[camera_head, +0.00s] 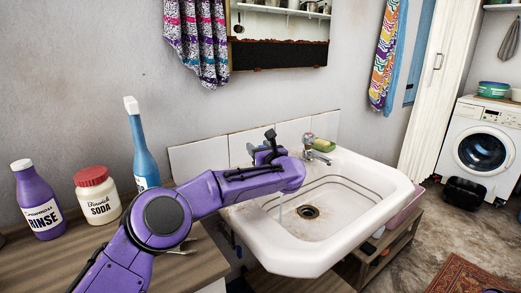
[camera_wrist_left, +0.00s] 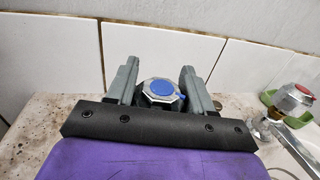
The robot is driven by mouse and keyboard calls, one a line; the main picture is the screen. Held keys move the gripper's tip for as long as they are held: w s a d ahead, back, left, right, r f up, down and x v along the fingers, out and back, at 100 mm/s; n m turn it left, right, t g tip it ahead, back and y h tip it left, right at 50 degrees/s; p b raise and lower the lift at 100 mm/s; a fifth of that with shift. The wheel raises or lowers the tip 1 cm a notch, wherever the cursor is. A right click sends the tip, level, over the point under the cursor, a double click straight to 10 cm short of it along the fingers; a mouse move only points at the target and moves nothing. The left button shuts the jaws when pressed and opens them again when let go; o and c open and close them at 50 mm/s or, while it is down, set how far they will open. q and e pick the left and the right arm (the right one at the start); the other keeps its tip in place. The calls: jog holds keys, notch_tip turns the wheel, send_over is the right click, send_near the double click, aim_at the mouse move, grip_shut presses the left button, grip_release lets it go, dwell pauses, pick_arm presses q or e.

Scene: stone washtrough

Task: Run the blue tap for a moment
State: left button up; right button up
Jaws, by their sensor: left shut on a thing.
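The blue tap (camera_wrist_left: 161,92) has a faceted metal knob with a blue cap and stands at the back of the white sink (camera_head: 330,245). My left gripper (camera_wrist_left: 160,85) has one finger on each side of the knob and is shut on it. In the head view my left gripper (camera_head: 267,149) is at the sink's back left corner, and my wrist hides the blue tap. A thin pale streak, like running water (camera_head: 281,207), falls below my wrist into the basin. My right gripper is not in view.
The other tap (camera_wrist_left: 297,97), with a red cap, stands to the right beside a green soap dish (camera_head: 322,146). A blue spray bottle (camera_head: 144,150), a soda jar (camera_head: 97,197) and a purple rinse bottle (camera_head: 38,203) stand on the left counter. White tiles back the sink.

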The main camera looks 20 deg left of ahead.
pick_arm(q)
jog(key=shift+n+g+y, duration=0.5)
jog(key=shift+y, duration=0.1)
jog(key=o, duration=1)
jog(key=shift+c, duration=0.2)
jog(key=b+v, duration=0.1)
jog(key=v, duration=0.9)
jog(key=shift+s, duration=0.25)
jog(key=shift+d, duration=0.1)
